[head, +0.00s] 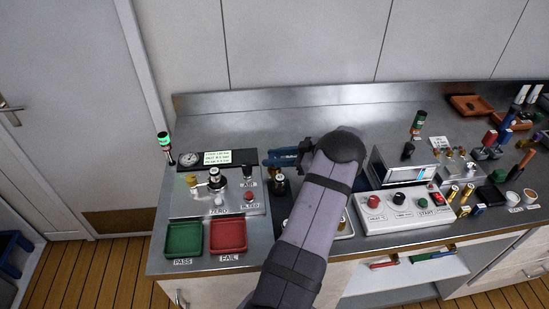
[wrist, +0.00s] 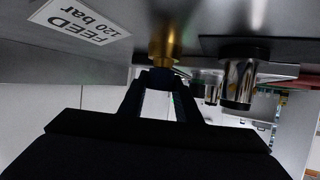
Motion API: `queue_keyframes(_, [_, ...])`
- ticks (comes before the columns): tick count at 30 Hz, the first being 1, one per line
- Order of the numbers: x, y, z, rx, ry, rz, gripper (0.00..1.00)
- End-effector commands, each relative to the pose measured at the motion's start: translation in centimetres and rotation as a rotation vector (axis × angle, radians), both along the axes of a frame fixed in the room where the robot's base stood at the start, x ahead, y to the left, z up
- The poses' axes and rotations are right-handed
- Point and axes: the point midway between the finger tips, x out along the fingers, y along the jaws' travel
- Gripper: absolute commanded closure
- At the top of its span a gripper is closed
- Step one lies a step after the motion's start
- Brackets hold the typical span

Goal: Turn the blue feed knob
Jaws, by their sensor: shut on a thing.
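The blue feed knob (wrist: 160,73) is a small dark blue piece below a brass stem (wrist: 165,45) in the wrist view. My gripper (wrist: 160,85) is shut on it, a dark finger on each side. The FEED 120 bar label (wrist: 82,20) is on the grey surface to the left of the stem. In the head view my arm reaches over the bench, and blue shapes (head: 280,157) show to the left of its wrist. I cannot tell there which part is knob and which is gripper.
A gauge panel with a valve block (head: 218,180) stands to the left of my arm, with a green tray (head: 184,239) and a red tray (head: 229,236) in front. A white control box (head: 403,211) is close on the right. Shiny cylinders (wrist: 238,80) are right of the knob.

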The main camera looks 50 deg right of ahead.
Motion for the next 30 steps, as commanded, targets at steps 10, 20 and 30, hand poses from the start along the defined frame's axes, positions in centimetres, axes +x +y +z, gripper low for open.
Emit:
queue_keyframes(10, [0.1,0.0,0.1,-0.001,-0.002,-0.001,0.52])
queue_keyframes(20, [-0.1,-0.1,0.1,-0.001,-0.001,-0.001,0.52])
queue_keyframes(30, [-3.1,-1.1,1.2,-0.003,-0.003,-0.005,0.52])
